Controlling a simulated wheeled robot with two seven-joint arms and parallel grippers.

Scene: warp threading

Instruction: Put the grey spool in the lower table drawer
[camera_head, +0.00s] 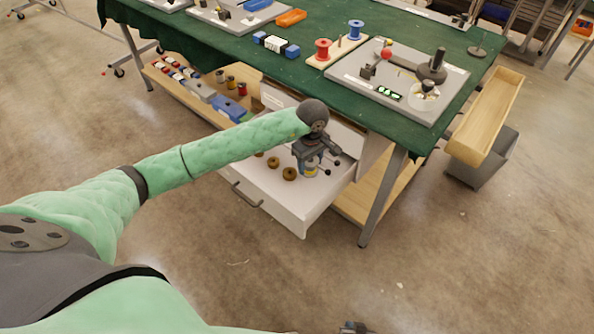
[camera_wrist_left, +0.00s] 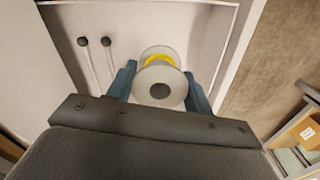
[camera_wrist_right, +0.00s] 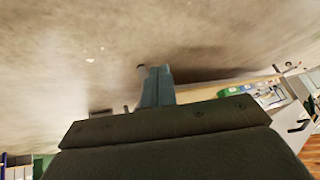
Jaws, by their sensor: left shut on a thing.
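The grey spool (camera_wrist_left: 172,98), with yellow thread around its middle, is held between the two fingers of my left gripper (camera_wrist_left: 160,88). In the head view the spool (camera_head: 310,171) shows below my left gripper (camera_head: 311,158), over the inside of the pulled-out white lower drawer (camera_head: 298,217). I cannot tell whether the spool touches the drawer floor. My right gripper (camera_wrist_right: 157,86) is shut and empty, away from the drawer; only a bit of it shows at the bottom edge of the head view (camera_head: 352,328).
Several brown round pieces (camera_head: 289,174) lie in the drawer left of the spool; two dark-headed pins (camera_wrist_left: 85,42) lie beside it. The green-covered table top (camera_head: 220,42) is above, with a red spool (camera_head: 323,48). A wooden tray (camera_head: 487,115) stands at the right.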

